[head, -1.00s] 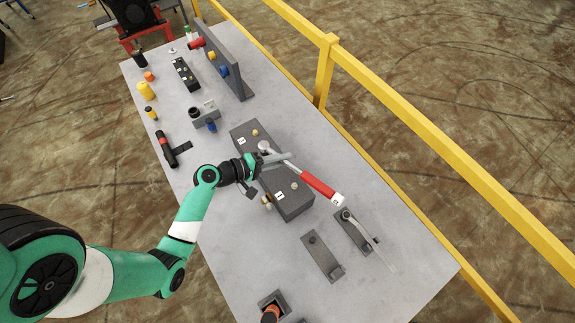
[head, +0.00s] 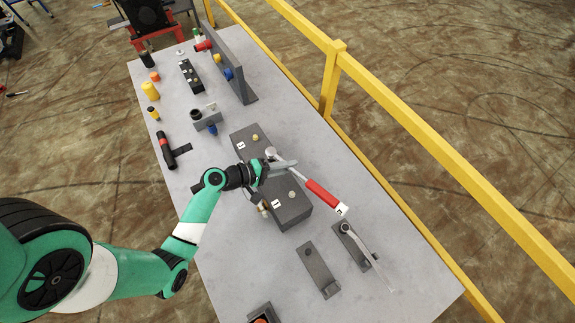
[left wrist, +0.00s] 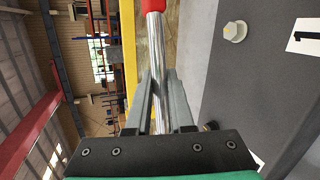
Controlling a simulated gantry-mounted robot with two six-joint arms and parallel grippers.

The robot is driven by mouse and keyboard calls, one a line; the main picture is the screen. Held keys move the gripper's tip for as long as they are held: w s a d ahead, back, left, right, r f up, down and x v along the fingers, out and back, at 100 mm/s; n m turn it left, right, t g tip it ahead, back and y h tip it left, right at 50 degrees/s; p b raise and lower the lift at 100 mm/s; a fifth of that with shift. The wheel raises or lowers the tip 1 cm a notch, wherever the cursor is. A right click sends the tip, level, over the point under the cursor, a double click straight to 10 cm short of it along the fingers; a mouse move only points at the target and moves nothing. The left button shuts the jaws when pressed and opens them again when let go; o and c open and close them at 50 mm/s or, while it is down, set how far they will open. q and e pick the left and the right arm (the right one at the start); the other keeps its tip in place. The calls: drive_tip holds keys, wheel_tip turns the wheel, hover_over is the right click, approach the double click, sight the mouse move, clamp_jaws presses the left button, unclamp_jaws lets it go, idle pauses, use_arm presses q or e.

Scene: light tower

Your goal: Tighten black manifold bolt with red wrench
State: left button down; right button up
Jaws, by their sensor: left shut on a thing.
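My left gripper (head: 282,164) is shut on the silver shaft of the red wrench (head: 322,195). In the head view it holds the wrench over the dark grey manifold block (head: 293,212). The wrench's red handle points toward the lower right, and its round silver head lies near the gripper on the upper left. In the left wrist view the shaft (left wrist: 154,65) runs between the fingers (left wrist: 154,100), with red at the top. A pale bolt (head: 255,138) stands on the block's top, and another (head: 292,194) is nearer. I cannot make out a black bolt. My right gripper is not in view.
Grey brackets (head: 318,268) lie on the near right of the grey table (head: 225,255). A black and red tool (head: 167,150) lies at the left edge. A grey upright panel (head: 235,70) stands farther back. A yellow rail (head: 400,105) runs along the right side.

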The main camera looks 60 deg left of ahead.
use_arm(q)
wheel_tip(320, 180, down, 2)
drive_tip(key=shift+f+b, duration=0.1)
drive_tip(key=shift+b, duration=0.55)
drive_tip(key=shift+r, duration=0.25)
drive_tip(key=shift+p, duration=0.5)
drive_tip(key=shift+f+b, duration=0.9)
drive_tip(key=shift+f, duration=0.15)
drive_tip(key=c, duration=1.4)
unclamp_jaws()
clamp_jaws()
drive_tip(key=shift+w, duration=0.1)
